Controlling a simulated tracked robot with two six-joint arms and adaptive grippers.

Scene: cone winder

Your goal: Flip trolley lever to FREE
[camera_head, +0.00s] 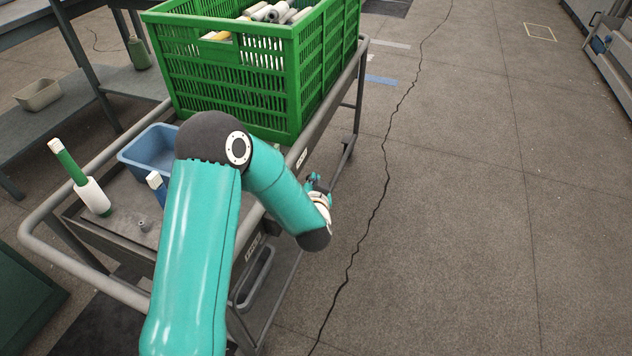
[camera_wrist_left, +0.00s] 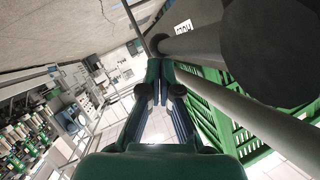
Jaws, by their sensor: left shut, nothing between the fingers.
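The trolley (camera_head: 40,226) is a grey tube-framed cart below me, carrying a green crate. My left arm reaches across its right side. My left gripper (camera_head: 317,182) is shut and empty beside the trolley's right rail, partly hidden by my wrist. In the left wrist view its fingers (camera_wrist_left: 158,82) are together, close to grey tubes and the green slats. A small white label (camera_wrist_left: 183,27) with dark letters shows just beyond the fingers; I cannot read it surely. A dark round part fills the upper right there. I cannot make out the lever in either view. My right gripper is out of view.
The green crate (camera_head: 222,80) holds pale tubes. A blue bin (camera_head: 150,150), a white-and-green bottle-like item (camera_head: 92,194) and a small blue-and-white item (camera_head: 157,184) stand on the trolley's tray. The floor to the right is clear, with a long crack.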

